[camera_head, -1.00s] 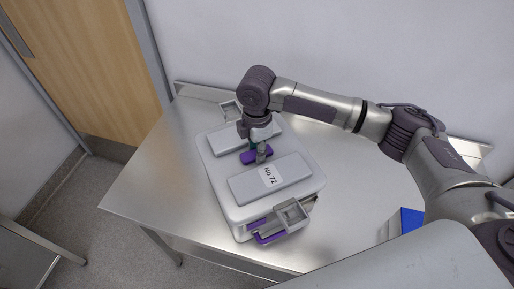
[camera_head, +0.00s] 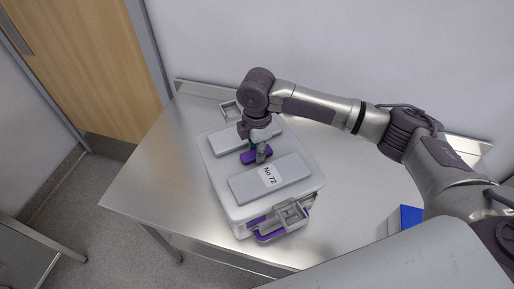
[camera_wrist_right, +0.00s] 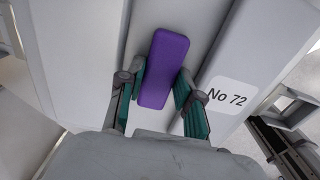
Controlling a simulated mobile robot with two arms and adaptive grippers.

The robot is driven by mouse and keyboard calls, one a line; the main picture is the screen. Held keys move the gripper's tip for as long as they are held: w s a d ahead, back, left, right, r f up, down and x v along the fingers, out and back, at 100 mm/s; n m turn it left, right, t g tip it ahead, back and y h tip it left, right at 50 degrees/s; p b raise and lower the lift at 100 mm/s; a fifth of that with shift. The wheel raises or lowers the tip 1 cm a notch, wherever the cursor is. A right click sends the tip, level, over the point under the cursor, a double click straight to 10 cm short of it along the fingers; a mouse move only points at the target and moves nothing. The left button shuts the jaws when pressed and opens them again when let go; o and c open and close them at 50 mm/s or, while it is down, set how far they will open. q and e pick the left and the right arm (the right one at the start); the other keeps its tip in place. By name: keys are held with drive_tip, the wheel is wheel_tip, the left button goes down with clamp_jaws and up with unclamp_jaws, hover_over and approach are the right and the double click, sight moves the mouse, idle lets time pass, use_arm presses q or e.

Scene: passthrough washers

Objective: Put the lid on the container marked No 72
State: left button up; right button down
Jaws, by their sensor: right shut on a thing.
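The white lid (camera_head: 237,191) with two raised grey panels lies over the white container body (camera_head: 241,230) on the steel table. The label "No 72" (camera_head: 269,176) is on the near panel and also shows in the right wrist view (camera_wrist_right: 227,98). A purple handle (camera_head: 249,157) runs along the lid's middle groove. My right gripper (camera_head: 260,154) reaches down from above and is shut on this handle; the wrist view shows the handle (camera_wrist_right: 165,68) between its teal finger pads. Whether the lid is fully seated cannot be told. My left gripper is not in view.
A grey frame clip (camera_head: 291,215) with a purple part sticks out at the container's near end; another grey frame (camera_head: 230,109) shows at the far end. The steel table (camera_head: 150,180) is bare to the left. A blue box (camera_head: 410,218) stands at the right.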

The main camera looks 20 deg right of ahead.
idle(0.3)
drive_tip(key=shift+c, duration=1.2)
unclamp_jaws()
drive_tip(key=shift+r, duration=0.1)
wheel_tip(320, 180, up, 5)
drive_tip(key=p, duration=0.5)
drive_tip(key=shift+p, duration=0.35)
drive_tip(key=shift+r+p, duration=0.95)
drive_tip(key=shift+p, duration=0.05)
